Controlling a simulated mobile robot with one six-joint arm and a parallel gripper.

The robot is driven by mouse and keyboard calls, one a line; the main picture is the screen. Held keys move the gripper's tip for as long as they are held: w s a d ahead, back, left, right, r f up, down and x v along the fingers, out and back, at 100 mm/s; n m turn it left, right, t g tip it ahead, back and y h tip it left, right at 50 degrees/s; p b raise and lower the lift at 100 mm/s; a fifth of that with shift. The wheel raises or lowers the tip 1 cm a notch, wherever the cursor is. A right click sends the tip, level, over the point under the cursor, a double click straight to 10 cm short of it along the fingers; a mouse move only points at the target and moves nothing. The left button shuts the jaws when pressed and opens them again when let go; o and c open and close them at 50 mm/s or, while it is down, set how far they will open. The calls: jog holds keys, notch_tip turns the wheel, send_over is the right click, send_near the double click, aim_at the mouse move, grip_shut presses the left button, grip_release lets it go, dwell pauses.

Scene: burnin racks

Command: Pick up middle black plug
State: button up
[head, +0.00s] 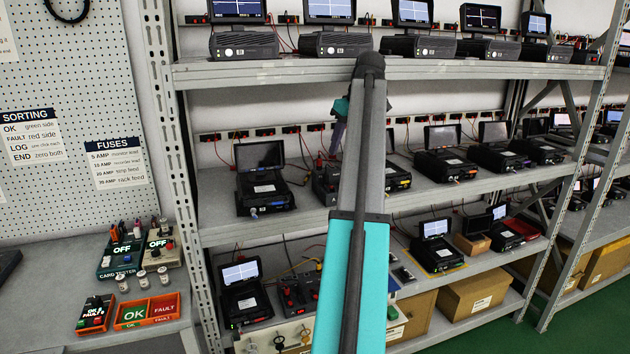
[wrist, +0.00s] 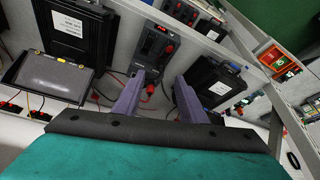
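My gripper (wrist: 160,76) shows two purple fingers spread apart, open with nothing between them. In the head view my gripper (head: 338,134) is partly hidden behind my arm, above the middle shelf. Beyond the fingers in the wrist view is a dark supply unit (wrist: 157,44) with a red display and red plugs. A red and a black lead lie close to the fingertips. The same kind of unit (head: 325,184) stands on the middle shelf in the head view, partly covered by my arm. I cannot make out a middle black plug for certain.
Black cased testers stand either side of the unit, one at left (wrist: 76,30) and one at right (wrist: 214,86). The middle shelf (head: 222,232) has a bare front strip. A rack post (head: 172,130) stands left. A bench with OK and FAULT trays (head: 130,315) is further left.

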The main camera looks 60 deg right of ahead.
aim_at(328, 175)
jog(key=shift+w, duration=0.2)
jog(key=shift+p+x, duration=0.95)
jog(key=shift+x, duration=3.4)
jog(key=shift+w+a+f, duration=0.1)
jog(key=shift+w+a, duration=0.05)
jog(key=shift+w+f+p, duration=0.3)
jog(key=shift+f+p, duration=0.15)
jog(key=shift+p, duration=0.1)
jog(key=shift+p+x, duration=0.65)
jog(key=shift+x, duration=1.25)
jog(key=shift+r, duration=0.1)
jog(key=c, duration=1)
